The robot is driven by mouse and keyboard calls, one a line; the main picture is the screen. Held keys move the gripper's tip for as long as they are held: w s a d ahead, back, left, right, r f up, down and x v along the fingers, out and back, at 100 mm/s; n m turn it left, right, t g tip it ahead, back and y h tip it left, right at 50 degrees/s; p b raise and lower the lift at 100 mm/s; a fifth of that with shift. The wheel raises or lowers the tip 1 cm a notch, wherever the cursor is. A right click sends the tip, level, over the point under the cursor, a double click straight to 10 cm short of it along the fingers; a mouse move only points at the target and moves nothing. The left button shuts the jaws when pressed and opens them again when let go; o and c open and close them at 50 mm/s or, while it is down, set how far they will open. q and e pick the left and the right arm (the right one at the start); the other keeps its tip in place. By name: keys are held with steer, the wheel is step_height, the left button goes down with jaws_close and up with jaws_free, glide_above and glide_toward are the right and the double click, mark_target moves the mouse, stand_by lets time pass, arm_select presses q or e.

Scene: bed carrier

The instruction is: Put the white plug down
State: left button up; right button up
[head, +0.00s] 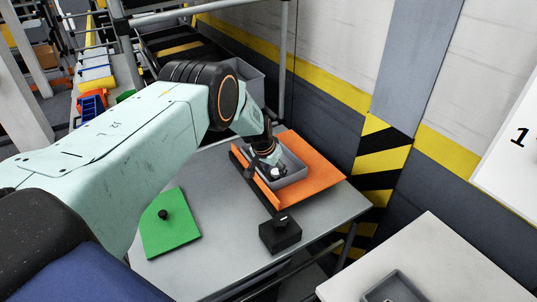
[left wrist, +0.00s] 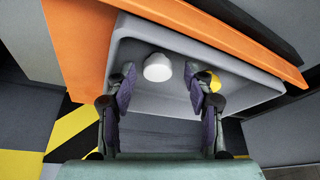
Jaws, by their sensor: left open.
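The white plug (left wrist: 158,67) is a small rounded white piece in the grey bin (left wrist: 232,62), in the left wrist view. It lies between and just beyond the fingertips of my left gripper (left wrist: 162,84), with gaps on both sides. The gripper is open and reaches down into the bin. In the head view the left gripper (head: 272,162) is over the grey bin (head: 296,180), and a white piece shows under it, partly covered by the fingers. A yellow piece (left wrist: 215,82) is in the bin, partly hidden by one finger. My right gripper is out of view.
The bin sits on an orange tray (head: 318,180) on the grey table (head: 218,245). A green plate with a black knob (head: 168,232) and a black block (head: 281,236) stand nearer. Another table (head: 440,262) is at lower right. A striped wall stands behind.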

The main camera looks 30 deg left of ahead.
arm_select(q)
steer(key=p+v, duration=0.1)
steer(key=v, duration=1)
steer(key=shift+r, duration=0.4)
steer(key=shift+s+f, duration=0.1)
steer(key=shift+f, duration=0.1)
